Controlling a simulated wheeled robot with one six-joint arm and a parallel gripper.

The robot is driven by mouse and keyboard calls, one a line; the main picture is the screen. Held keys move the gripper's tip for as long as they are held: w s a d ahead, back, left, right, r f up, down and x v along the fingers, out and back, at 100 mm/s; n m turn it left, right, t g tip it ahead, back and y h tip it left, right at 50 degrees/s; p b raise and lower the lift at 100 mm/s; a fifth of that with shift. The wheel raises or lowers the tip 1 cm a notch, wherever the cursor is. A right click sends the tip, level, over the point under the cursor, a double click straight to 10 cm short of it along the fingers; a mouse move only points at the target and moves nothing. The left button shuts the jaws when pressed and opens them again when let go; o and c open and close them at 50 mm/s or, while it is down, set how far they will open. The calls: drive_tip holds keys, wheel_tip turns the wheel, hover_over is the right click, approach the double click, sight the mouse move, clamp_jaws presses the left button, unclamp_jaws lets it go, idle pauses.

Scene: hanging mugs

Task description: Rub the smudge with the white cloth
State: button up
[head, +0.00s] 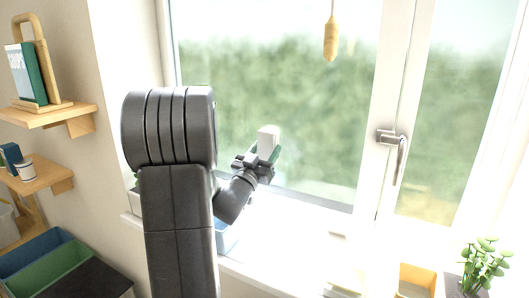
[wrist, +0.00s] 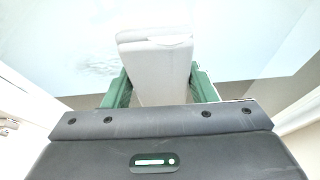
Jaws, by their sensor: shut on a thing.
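The white cloth (head: 268,138) is a folded, pale block, held up in front of the left window pane. My gripper (head: 262,155) has green fingers and is shut on it; in the wrist view the cloth (wrist: 155,70) stands between both fingers and sticks out beyond them. The smudge (wrist: 97,66) is a faint whitish, streaky patch on the glass in the wrist view, left of the cloth and apart from it in the picture. I cannot tell whether the cloth touches the glass. The smudge is hard to make out in the head view.
A wooden pull (head: 331,40) hangs on a cord before the pane. The window handle (head: 393,139) is on the frame to the right. A blue container (head: 228,237), a yellow box (head: 416,281) and a plant (head: 484,264) are along the sill. Wooden shelves (head: 50,117) are at left.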

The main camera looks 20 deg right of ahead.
sight(315, 151)
drive_tip(key=shift+s+d+f+b, duration=0.1)
drive_tip(key=shift+s+d+b, duration=0.75)
drive_tip(key=shift+s, duration=0.2)
drive_tip(key=shift+s+d+b, duration=1.4)
drive_tip(key=shift+s+d, duration=0.1)
drive_tip(key=shift+s, duration=0.1)
drive_tip(key=shift+s+d+b, duration=2.3)
drive_tip(key=shift+s+b, duration=0.1)
drive_tip(key=shift+s, duration=0.15)
